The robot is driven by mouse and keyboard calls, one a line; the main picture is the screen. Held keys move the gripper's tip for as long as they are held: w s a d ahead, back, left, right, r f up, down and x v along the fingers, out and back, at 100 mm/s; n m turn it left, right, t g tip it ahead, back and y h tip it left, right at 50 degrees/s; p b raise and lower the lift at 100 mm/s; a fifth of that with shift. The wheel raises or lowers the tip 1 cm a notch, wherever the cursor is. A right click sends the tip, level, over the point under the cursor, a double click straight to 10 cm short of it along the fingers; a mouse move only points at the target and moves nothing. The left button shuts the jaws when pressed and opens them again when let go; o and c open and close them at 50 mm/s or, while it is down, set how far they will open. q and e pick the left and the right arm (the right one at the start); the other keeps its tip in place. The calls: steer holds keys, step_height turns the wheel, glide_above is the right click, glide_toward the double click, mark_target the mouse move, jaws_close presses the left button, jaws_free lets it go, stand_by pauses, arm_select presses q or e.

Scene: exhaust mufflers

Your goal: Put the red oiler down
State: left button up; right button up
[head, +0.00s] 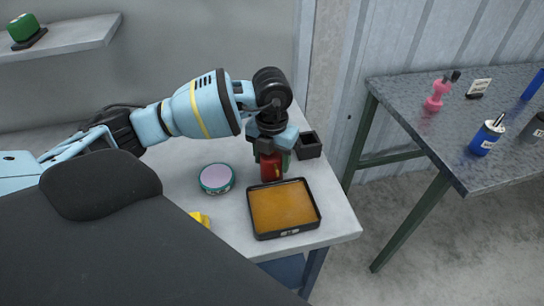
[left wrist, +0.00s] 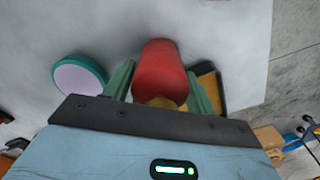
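The red oiler (head: 271,167) is below my left gripper (head: 272,150) in the head view, just behind a black-rimmed tray. In the left wrist view the red oiler (left wrist: 160,68) sits between the two green fingers of my left gripper (left wrist: 160,85), which appear closed against its sides. Its upper part is hidden by the gripper in the head view. It looks upright, close to the white table top (head: 225,215); I cannot tell whether its base touches. My right gripper is not in view.
The tray (head: 284,207) with an orange-brown inside lies in front of the oiler. A green-rimmed round tin (head: 216,178) stands left, a black open box (head: 308,145) right behind. A yellow item (head: 201,218) is partly hidden. A grey table (head: 440,120) at right holds several items.

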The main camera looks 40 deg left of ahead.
arm_select(q)
steer(key=o, duration=0.3)
steer(key=shift+r, duration=0.1)
step_height(320, 180, up, 12)
steer(key=shift+r+p, duration=0.1)
steer(key=shift+p, duration=0.2)
stand_by(2.3)
